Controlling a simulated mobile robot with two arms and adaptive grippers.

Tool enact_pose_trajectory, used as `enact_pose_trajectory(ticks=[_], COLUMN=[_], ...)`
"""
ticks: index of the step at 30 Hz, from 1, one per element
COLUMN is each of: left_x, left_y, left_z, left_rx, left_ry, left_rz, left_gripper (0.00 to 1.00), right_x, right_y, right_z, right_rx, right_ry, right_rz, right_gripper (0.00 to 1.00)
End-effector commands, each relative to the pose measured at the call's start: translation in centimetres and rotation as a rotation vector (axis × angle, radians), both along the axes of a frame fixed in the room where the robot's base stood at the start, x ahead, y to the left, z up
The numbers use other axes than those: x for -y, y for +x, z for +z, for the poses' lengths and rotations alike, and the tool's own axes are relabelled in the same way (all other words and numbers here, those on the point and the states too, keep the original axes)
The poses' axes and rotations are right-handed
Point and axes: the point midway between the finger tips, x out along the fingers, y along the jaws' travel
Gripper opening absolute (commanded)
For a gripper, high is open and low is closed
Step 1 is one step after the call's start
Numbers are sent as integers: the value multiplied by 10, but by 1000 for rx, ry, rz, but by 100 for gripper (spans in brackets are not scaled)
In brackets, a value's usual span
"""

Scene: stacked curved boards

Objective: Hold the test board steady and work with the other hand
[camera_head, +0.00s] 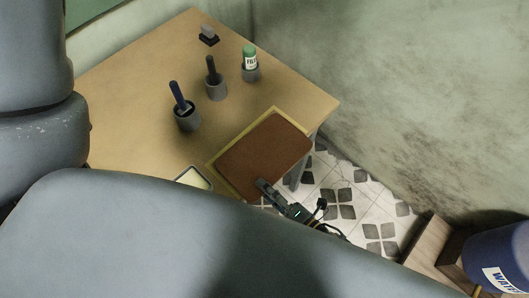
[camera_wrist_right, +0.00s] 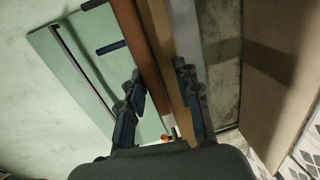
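A brown board (camera_head: 265,155) lies on a slightly larger yellowish board (camera_head: 222,176) at the table's right edge. My right gripper (camera_head: 264,186) is at the near edge of this stack, with one finger over the brown board's top. In the right wrist view, the two fingers (camera_wrist_right: 160,85) stand apart on either side of the edges of the brown board (camera_wrist_right: 140,45) and the tan layer (camera_wrist_right: 165,50) beside it. I cannot tell whether they press on the stack. My left gripper is not in view; my large grey arm parts hide the near side of the table.
A small black block (camera_head: 208,36) is behind. A pale tray (camera_head: 193,178) is left of the boards. A blue container (camera_head: 495,255) is at right.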

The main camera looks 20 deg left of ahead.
Motion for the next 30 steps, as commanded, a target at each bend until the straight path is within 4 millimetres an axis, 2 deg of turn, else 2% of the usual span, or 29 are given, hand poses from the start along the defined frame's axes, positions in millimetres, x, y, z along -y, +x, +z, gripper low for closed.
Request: enact_pose_trajectory(ticks=[14, 30], left_x=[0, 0], left_y=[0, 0], left_z=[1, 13], left_rx=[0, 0], left_ry=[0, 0], left_rz=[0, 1], left_gripper=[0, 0], right_x=[-1, 36], right_y=[2, -13], right_z=[4, 11], right_rx=[3, 3], right_ry=[8, 10], right_rz=[-1, -1], right_gripper=[31, 31])
